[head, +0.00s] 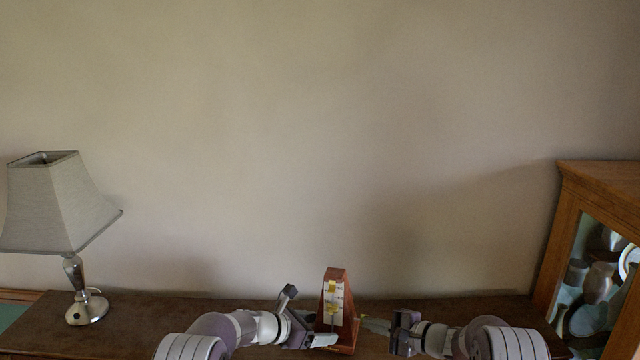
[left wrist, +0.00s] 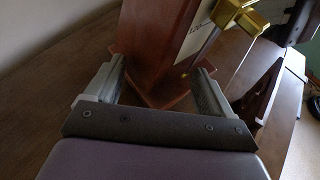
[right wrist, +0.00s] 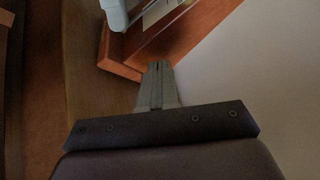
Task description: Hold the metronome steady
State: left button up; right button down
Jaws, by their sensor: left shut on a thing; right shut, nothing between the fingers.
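The metronome (head: 348,312) is a reddish-brown wooden pyramid with a pale scale and yellow parts on its front. It stands upright on the brown piano top in the head view. My left gripper (head: 310,320) is shut on it from the left. In the left wrist view its two fingers lie on either side of the metronome's lower body (left wrist: 155,45). My right gripper (head: 368,324) is shut and empty just right of the metronome. In the right wrist view its closed fingertips (right wrist: 158,70) are close to the wooden base (right wrist: 122,60); I cannot tell whether they touch.
A lamp (head: 60,208) with a grey shade stands on the left of the piano top (head: 140,318). A wood-framed cabinet or mirror (head: 565,215) stands at the right. The plain wall (head: 330,130) is behind. The piano top between lamp and left arm is clear.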

jog(key=shift+w+d+r, duration=0.1)
jog(key=shift+w+r, duration=0.3)
dwell(0.6)
jog(key=shift+s+r, duration=0.25)
jog(key=d, duration=0.2)
jog(key=s+d, duration=0.1)
jog(key=d, duration=0.2)
jog(key=shift+s+d, duration=0.2)
jog(key=shift+d, duration=0.15)
jog(key=shift+s+d+f, duration=0.25)
jog(key=shift+s+f, duration=0.75)
jog(key=shift+f, duration=0.1)
jog(key=shift+w+a, duration=0.25)
jog(key=shift+a, duration=0.85)
jog(key=shift+w+a, duration=0.3)
jog(key=shift+a, duration=0.85)
jog(key=shift+w+a, duration=0.25)
jog(key=shift+a, duration=0.85)
